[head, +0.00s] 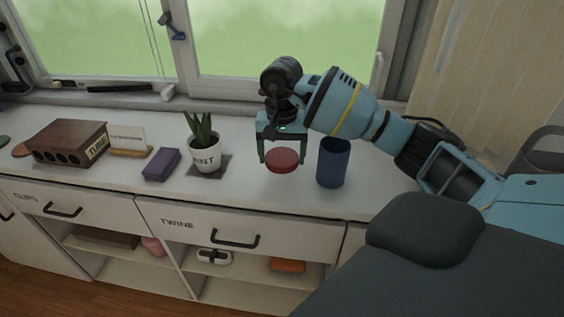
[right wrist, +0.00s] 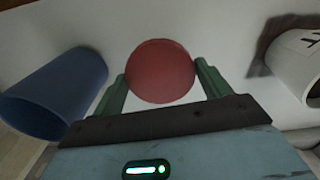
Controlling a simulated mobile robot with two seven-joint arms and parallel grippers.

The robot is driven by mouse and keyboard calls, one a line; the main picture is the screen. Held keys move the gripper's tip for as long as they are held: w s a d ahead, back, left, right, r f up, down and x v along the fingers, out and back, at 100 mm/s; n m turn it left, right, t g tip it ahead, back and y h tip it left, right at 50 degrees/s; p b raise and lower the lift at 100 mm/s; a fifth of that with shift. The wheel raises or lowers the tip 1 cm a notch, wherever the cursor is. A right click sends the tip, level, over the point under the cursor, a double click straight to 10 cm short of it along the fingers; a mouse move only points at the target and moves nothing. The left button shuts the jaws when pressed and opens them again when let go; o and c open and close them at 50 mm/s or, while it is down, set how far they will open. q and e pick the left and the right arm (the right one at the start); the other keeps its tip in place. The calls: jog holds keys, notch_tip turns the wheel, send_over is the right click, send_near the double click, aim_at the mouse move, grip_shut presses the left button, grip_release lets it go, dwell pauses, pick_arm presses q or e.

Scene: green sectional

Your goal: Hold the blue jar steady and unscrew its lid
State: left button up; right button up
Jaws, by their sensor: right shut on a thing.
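The blue jar (head: 333,163) stands upright on the white counter, open at the top with no lid on it. It also shows at the left of the right wrist view (right wrist: 55,95). The round red lid (head: 282,160) is apart from the jar, to its left. My right gripper (head: 281,158) is shut on the red lid, with a green finger on each side of it; the lid shows between the fingers in the right wrist view (right wrist: 160,71). Whether the lid touches the counter I cannot tell. My left gripper is not in view.
On the counter (head: 250,193), left of the lid, are a potted plant (head: 205,158), a purple block (head: 161,164), a card on a wooden stand (head: 130,148) and a brown wooden box (head: 68,143). A window is behind. Drawers and open shelves are below. Bare counter lies in front of the lid.

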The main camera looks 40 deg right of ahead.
aim_at(282, 155)
jog(key=shift+w+d, duration=0.15)
jog(key=shift+w, duration=0.05)
notch_tip(282, 155, down, 4)
jog(key=shift+d+r+p, duration=0.1)
jog(key=shift+r+p, duration=0.15)
jog(key=shift+p, duration=0.05)
jog(key=shift+f, duration=0.2)
jog(key=o, duration=1.1)
